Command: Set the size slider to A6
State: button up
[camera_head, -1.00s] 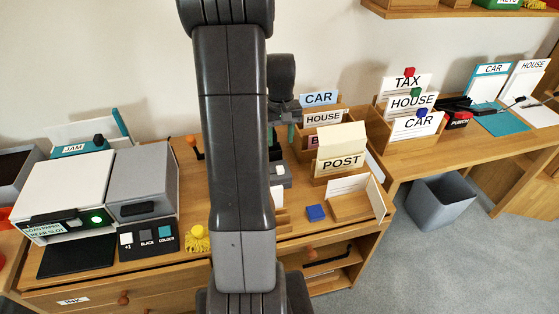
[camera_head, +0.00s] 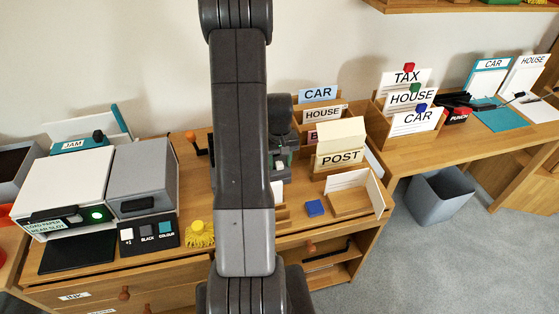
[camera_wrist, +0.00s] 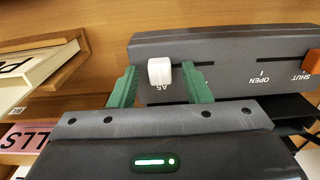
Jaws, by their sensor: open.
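The size slider's white knob (camera_wrist: 160,71) stands on a dark grey bar (camera_wrist: 225,50) in the wrist view. The label A5 shows just below the knob; I cannot read an A6 mark. My gripper (camera_wrist: 160,67) is open, with one green finger on each side of the knob and a gap on both sides. In the head view my gripper is low over the desk behind my arm, and the slider is mostly hidden there.
An orange knob (camera_wrist: 312,62) sits by the SHUT and OPEN marks on the same bar. A POST box (camera_head: 340,160) and file holders stand right of my gripper. A printer (camera_head: 66,185) stands left. A blue block (camera_head: 314,208) lies on the desk.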

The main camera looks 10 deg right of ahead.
jog(key=shift+c, duration=0.4)
grip_shut()
jog(key=shift+a+b, duration=0.8)
jog(key=shift+a, duration=1.85)
jog(key=shift+c, duration=0.8)
grip_release()
jog(key=shift+o, duration=1.2)
jog(key=shift+a, duration=0.2)
jog(key=shift+d, duration=0.1)
